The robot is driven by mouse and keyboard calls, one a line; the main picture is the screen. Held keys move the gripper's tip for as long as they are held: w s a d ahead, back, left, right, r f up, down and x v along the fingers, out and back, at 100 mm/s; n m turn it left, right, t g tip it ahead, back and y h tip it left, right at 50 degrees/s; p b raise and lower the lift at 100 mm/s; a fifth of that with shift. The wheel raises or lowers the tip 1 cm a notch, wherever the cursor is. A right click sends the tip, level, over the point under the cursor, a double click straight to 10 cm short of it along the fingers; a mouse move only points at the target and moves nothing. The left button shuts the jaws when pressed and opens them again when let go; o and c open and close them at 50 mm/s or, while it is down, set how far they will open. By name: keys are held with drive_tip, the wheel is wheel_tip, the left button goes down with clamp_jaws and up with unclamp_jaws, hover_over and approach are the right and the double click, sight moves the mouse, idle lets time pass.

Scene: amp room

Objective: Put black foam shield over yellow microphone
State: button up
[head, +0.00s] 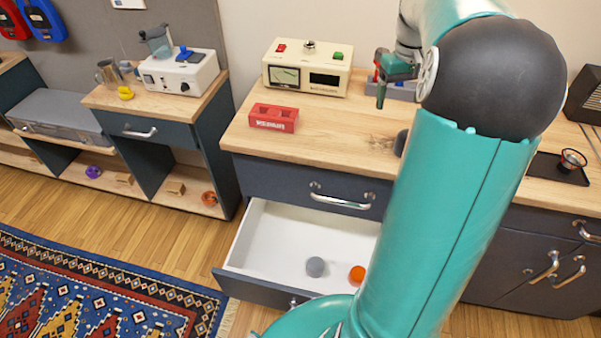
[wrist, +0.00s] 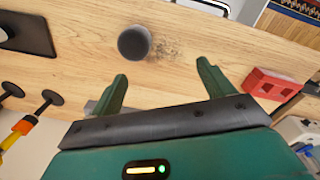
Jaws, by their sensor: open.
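A dark, round-topped piece that looks like the black foam shield (wrist: 134,42) stands on the wooden counter in the wrist view. In the head view the shield (head: 401,143) is partly hidden behind my arm. My gripper (wrist: 162,71) is open, with nothing between its fingers. In the wrist picture the shield lies beyond the fingertips, slightly left of the gap, apart from them. A yellow-and-orange object (wrist: 20,128) at the wrist view's lower left may be the yellow microphone; it is cut off, and I cannot tell for certain. I cannot make it out in the head view.
A red box (head: 273,118) and a cream meter unit (head: 307,67) stand on the counter. Black discs on stems (wrist: 50,98) show near the yellow object. A black tray (head: 558,168) lies at right. Below, an open drawer (head: 290,230) holds grey and orange pieces.

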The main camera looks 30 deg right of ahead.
drive_tip(key=s+a+r+n+t+h, duration=0.1)
drive_tip(key=a+r, duration=0.1)
drive_tip(key=a, duration=0.8)
drive_tip(key=s+a+r+n+t, duration=0.1)
drive_tip(key=s+a+r, duration=0.15)
drive_tip(key=a, duration=0.75)
drive_tip(key=s+a+f+t, duration=0.1)
drive_tip(key=s+a+t, duration=0.1)
drive_tip(key=s+a, duration=0.3)
drive_tip(key=s+a+f+n+t+y, duration=0.1)
drive_tip(key=s+a+f, duration=0.1)
drive_tip(key=s+a, duration=0.3)
drive_tip(key=a, duration=0.4)
drive_tip(key=shift+a+t, duration=0.35)
drive_tip(key=shift+t, duration=0.05)
drive_tip(key=shift+s, duration=0.1)
